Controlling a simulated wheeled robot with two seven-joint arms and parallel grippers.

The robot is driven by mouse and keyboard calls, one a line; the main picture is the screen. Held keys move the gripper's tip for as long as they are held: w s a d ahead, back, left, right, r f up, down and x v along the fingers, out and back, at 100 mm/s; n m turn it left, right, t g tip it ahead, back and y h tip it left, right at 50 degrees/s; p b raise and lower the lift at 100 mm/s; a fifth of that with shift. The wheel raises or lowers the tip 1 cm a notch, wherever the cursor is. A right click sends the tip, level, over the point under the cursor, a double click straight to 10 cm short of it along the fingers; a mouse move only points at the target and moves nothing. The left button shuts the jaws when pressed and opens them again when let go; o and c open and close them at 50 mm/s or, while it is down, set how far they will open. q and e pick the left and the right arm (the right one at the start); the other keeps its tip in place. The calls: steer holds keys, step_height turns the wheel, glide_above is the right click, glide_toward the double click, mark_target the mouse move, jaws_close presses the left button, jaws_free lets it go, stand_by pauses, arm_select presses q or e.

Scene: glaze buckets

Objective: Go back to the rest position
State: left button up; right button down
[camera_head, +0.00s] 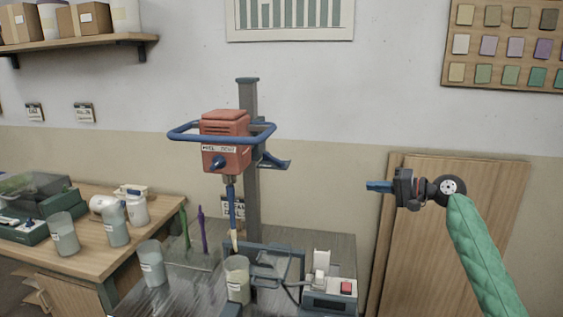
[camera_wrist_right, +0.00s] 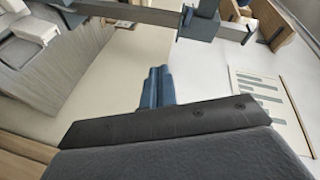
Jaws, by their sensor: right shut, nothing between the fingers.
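My right gripper (camera_head: 378,187) is raised in front of the wooden boards at the right of the head view, pointing left. Its blue fingers are together with nothing between them, and they also show in the right wrist view (camera_wrist_right: 157,88). It is well apart from the red mixer (camera_head: 226,142) with the blue handle bar, which hangs on a grey post at the middle. My left gripper is not in view.
A grey bench (camera_head: 330,245) holds a bucket (camera_head: 237,280) under the mixer and a control box (camera_head: 330,293) with a red button. Several buckets stand on the left, on or near a wooden table (camera_head: 85,255). Wooden boards (camera_head: 490,215) lean on the wall behind my right arm. Open air separates gripper and mixer.

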steer(key=s+a+f+n+h, duration=0.25)
steer(key=s+f+h, duration=0.55)
steer(key=f, duration=0.6)
steer(key=s+a+f+n+h, duration=0.1)
steer(key=s+f+n+h, duration=0.2)
steer(key=s+f+h, duration=0.6)
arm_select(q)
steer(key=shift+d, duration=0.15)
arm_select(e)
steer(key=s+a+f+g+y, duration=0.1)
steer(key=s+a+f+g, duration=0.1)
steer(key=s+f, duration=0.7)
steer(key=s+a+f+m+g+y, duration=0.1)
steer(key=s+a+f+g+y, duration=0.1)
steer(key=s+f, duration=0.8)
steer(key=s+a+f+g+y, duration=0.1)
steer(key=s+a+f+g, duration=0.2)
steer(key=s+f, duration=0.7)
steer(key=s+a, duration=0.1)
steer(key=s, duration=0.7)
steer(key=shift+s+a, duration=0.2)
steer(key=shift+s, duration=0.1)
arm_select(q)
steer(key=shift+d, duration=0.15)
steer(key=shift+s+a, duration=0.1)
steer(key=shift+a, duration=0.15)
